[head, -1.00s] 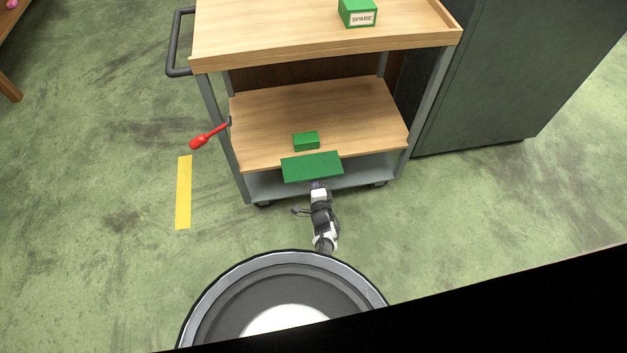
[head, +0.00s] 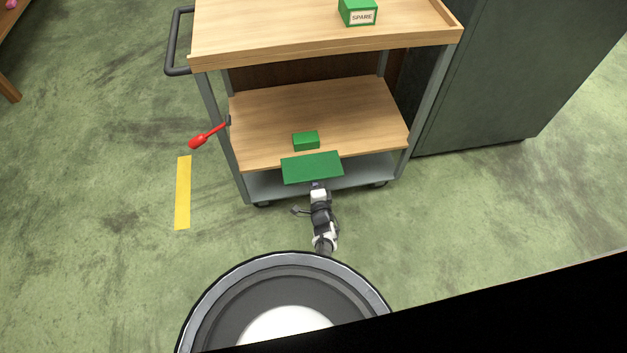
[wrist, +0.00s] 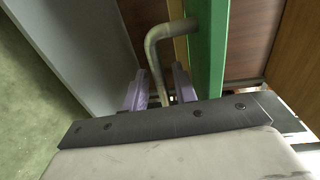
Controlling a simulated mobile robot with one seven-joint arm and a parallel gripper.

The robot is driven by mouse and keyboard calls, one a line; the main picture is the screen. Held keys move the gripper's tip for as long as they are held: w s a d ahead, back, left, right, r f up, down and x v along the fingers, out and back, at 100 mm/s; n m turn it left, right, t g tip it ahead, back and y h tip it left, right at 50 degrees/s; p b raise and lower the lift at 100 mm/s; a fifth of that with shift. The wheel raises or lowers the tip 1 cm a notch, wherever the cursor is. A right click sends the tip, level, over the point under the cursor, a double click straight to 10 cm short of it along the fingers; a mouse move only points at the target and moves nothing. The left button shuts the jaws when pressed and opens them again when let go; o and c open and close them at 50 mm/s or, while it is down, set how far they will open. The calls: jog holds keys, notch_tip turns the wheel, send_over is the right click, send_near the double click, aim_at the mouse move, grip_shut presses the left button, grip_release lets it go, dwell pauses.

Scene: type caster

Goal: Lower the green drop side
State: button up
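The green drop side (head: 312,168) is a flat green panel at the front edge of the cart's lower shelf in the head view. In the wrist view its green edge (wrist: 207,50) runs down the right of centre. A bent, dull metal handle (wrist: 154,58) reaches from beside that edge down between the two purple fingers of my gripper (wrist: 160,88). The fingers stand apart on either side of the handle, with gaps visible, so my gripper is open around it. In the head view my gripper (head: 318,187) is just below the panel's front edge, its fingers too small to read.
The wooden lower shelf (head: 320,105) carries a small green block (head: 306,140) behind the panel. A red-handled lever (head: 207,136) sticks out at the cart's left. A green SPARE box (head: 358,12) sits on the top shelf. A dark cabinet (head: 500,80) stands right; floor in front is clear.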

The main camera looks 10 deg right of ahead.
jog(key=shift+r, duration=0.1)
notch_tip(320, 180, up, 20)
jog(key=p, duration=1.2)
